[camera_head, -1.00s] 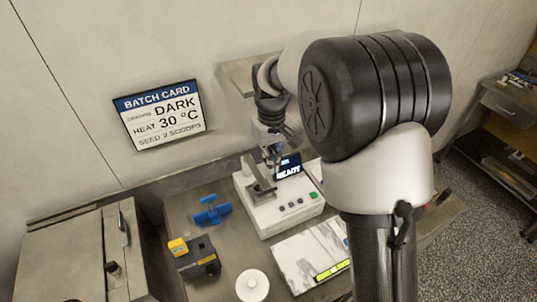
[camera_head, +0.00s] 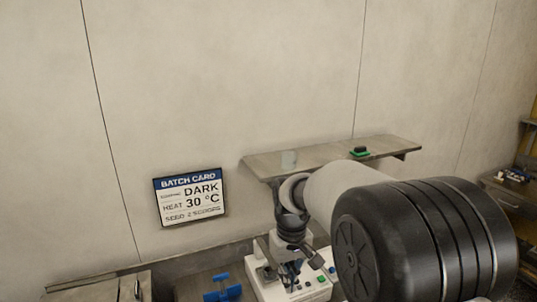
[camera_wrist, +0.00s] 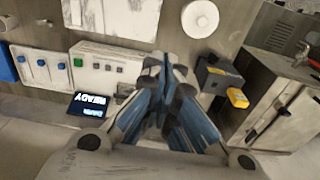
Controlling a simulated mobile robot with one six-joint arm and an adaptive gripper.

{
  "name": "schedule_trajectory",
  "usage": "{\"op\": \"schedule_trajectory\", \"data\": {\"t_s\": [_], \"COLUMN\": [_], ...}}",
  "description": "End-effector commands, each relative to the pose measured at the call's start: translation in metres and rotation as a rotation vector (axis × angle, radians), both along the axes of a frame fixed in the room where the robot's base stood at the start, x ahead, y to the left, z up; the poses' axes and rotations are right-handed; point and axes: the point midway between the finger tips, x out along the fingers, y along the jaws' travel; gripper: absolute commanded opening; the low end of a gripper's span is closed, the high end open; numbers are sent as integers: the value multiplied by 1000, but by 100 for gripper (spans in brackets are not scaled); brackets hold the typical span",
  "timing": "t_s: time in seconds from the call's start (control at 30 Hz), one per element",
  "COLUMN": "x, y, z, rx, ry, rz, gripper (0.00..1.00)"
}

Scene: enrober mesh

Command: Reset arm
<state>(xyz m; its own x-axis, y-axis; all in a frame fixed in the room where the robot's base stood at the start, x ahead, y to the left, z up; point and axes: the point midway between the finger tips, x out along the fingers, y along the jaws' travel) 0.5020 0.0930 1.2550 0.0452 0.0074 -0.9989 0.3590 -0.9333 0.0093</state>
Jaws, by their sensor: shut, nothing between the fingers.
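My gripper (camera_head: 291,270) hangs at the end of my arm in front of the white machine (camera_head: 272,290), low in the head view. In the wrist view my gripper (camera_wrist: 165,68) has its fingers together with nothing between them. The white machine (camera_wrist: 92,57) also shows there, with its small buttons and a dark display (camera_wrist: 90,104) reading READY. My arm covers the right part of the machine in the head view.
A batch card (camera_head: 189,198) hangs on the wall. A black-and-yellow device (camera_wrist: 219,79), a white disc (camera_wrist: 200,18) and a metal cabinet (camera_wrist: 285,112) lie around the machine.

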Motion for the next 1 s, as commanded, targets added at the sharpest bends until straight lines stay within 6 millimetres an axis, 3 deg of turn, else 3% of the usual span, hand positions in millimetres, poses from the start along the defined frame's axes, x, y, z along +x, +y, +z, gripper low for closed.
{"op": "schedule_trajectory", "data": {"t_s": [0.33, 0.53, 0.67, 0.8, 1.0], "x": [-56, -121, -171, -219, -262], "y": [-31, -56, -71, -83, -91], "z": [28, 36, 27, 6, -22], "rx": [18, 35, 48, 60, 72], "ry": [-85, -171, -231, -293, -352], "rz": [-85, -168, -228, -289, -347], "gripper": [0, 0, 0, 0, 0]}}
